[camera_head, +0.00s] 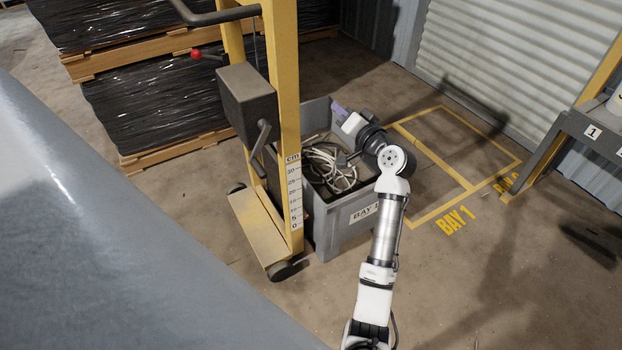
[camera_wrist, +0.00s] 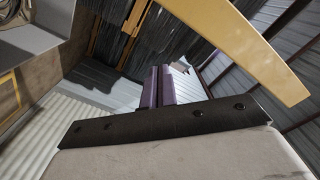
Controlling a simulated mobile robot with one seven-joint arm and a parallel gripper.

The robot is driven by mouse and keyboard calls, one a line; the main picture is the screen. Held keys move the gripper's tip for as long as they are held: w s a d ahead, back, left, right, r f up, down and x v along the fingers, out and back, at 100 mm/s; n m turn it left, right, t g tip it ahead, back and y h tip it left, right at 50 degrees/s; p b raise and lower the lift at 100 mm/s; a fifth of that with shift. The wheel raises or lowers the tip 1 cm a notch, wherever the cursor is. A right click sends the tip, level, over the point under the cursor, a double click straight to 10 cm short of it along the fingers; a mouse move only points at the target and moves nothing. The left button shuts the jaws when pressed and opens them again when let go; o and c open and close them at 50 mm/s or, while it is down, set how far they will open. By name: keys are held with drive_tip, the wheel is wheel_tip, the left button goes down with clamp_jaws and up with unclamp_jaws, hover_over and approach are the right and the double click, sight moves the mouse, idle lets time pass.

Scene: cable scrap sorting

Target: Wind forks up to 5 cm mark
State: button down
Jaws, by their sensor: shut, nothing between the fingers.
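The yellow hand lift (camera_head: 288,75) stands left of centre, with a grey winch box (camera_head: 246,103) on its mast. A dark crank handle (camera_head: 262,143) sits at the box's lower right. A white cm scale (camera_head: 293,195) runs down the mast from 30 to 0. The forks are hidden behind the mast and bin, and I cannot make out a height reading. My gripper (camera_head: 340,110) is over the far part of the bin, right of the mast and apart from the crank. Its purple fingers (camera_wrist: 158,86) are shut and empty in the wrist view.
A grey bin (camera_head: 342,232) labelled BAY 1, holding pale cables (camera_head: 325,165), stands against the lift. Black-wrapped pallets (camera_head: 155,105) are behind at left. Yellow floor markings (camera_head: 430,150) lie at right by a grey stand (camera_head: 570,125). A yellow bar (camera_wrist: 255,50) crosses the wrist view.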

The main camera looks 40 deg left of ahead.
drive_tip(key=v, duration=0.8)
